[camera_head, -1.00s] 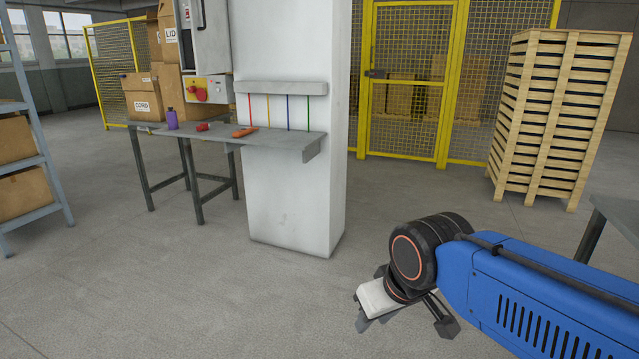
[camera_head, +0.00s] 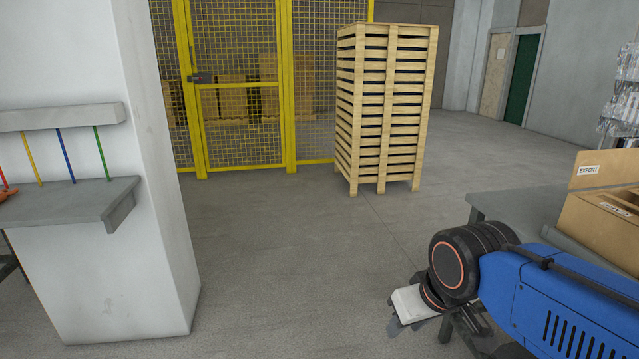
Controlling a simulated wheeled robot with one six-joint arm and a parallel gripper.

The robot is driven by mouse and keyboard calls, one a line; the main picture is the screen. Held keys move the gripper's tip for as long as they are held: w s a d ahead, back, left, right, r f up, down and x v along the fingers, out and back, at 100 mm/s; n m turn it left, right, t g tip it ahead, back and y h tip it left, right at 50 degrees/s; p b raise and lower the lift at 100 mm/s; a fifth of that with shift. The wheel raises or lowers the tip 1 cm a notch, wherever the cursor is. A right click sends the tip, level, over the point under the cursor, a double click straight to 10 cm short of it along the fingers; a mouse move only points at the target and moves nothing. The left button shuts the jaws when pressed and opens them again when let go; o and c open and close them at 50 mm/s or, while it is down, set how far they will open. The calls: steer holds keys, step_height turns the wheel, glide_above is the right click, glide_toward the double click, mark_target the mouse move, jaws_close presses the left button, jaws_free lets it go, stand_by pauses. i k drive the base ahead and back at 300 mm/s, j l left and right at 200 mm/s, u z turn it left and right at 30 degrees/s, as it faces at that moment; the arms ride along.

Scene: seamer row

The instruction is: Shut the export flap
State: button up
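An open cardboard box (camera_head: 600,232) stands on a grey table at the right edge. Its raised flap (camera_head: 604,170) carries an EXPORT label and stands up at the back of the box. A second label shows on another part of the box, and the right side of the box is cut off by the frame. My gripper (camera_head: 408,318) hangs below the blue arm, well to the left of the box and lower than the tabletop. Its fingers are small and partly hidden, so I cannot tell whether they are open.
The grey table (camera_head: 515,203) borders my arm on the right. A stack of pallets (camera_head: 385,110) stands ahead, before a yellow mesh cage (camera_head: 240,90). A white pillar (camera_head: 120,240) with a shelf (camera_head: 75,208) is at left. The floor between is clear.

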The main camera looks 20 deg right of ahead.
mark_target(594, 169)
steer(key=i+u, duration=0.1)
steer(key=i, duration=0.7)
steer(key=i+l+u, duration=0.1)
steer(key=i, duration=0.7)
steer(key=i+z, duration=0.45)
steer(key=z, duration=0.2)
steer(key=i+j+z, duration=0.15)
steer(key=z, duration=0.2)
steer(key=i+z, duration=0.1)
steer(key=z, duration=2.2)
steer(key=k+j+u, duration=0.1)
steer(key=j+u, duration=0.2)
steer(key=u, duration=0.15)
